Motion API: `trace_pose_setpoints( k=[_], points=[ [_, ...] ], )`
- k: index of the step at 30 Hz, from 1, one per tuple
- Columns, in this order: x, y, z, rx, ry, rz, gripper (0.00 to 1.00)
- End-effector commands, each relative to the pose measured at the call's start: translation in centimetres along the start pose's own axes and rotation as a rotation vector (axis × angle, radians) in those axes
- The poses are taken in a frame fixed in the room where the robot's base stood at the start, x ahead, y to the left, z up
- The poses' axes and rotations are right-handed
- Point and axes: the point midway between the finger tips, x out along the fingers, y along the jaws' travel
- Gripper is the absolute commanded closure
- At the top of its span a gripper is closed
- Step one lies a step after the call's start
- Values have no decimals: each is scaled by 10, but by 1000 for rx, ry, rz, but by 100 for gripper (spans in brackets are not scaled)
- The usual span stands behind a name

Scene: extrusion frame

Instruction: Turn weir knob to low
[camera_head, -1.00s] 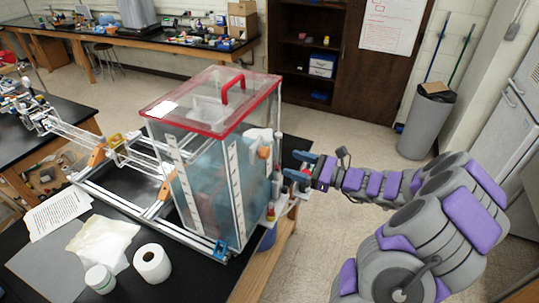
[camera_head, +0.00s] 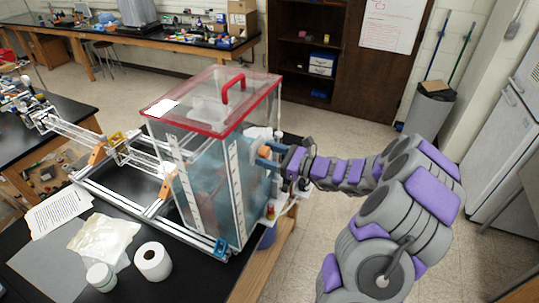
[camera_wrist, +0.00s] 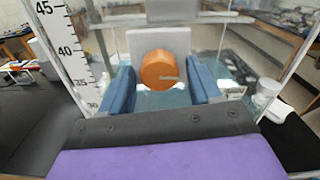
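The weir knob is an orange round knob (camera_wrist: 159,70) on a pale square plate (camera_wrist: 160,42) in the wrist view, on the side of the clear tank (camera_head: 215,160). In the head view the knob (camera_head: 264,152) shows at the tank's right side, partly hidden by my gripper. My gripper (camera_wrist: 162,82) is open, with one blue finger on each side of the knob. A gap shows between the knob and each finger, so neither visibly touches it. Small lettering on the knob is too blurred to read.
The tank has a red-edged lid with a red handle (camera_head: 233,88). A white scale strip (camera_wrist: 66,50) stands left of the knob. A paper roll (camera_head: 152,262), a white jar (camera_head: 100,277) and papers (camera_head: 58,212) lie on the black table.

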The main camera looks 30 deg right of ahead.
Motion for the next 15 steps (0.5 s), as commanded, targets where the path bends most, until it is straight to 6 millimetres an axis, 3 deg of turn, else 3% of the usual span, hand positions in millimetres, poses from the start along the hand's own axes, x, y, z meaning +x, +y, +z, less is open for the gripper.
trace_pose_setpoints(
  k=[2, 15],
  points=[
    [-1, -1, 0, 0, 0, 0, 45],
    [-1, -2, 0, 1, 0, -2, 88]
  ],
)
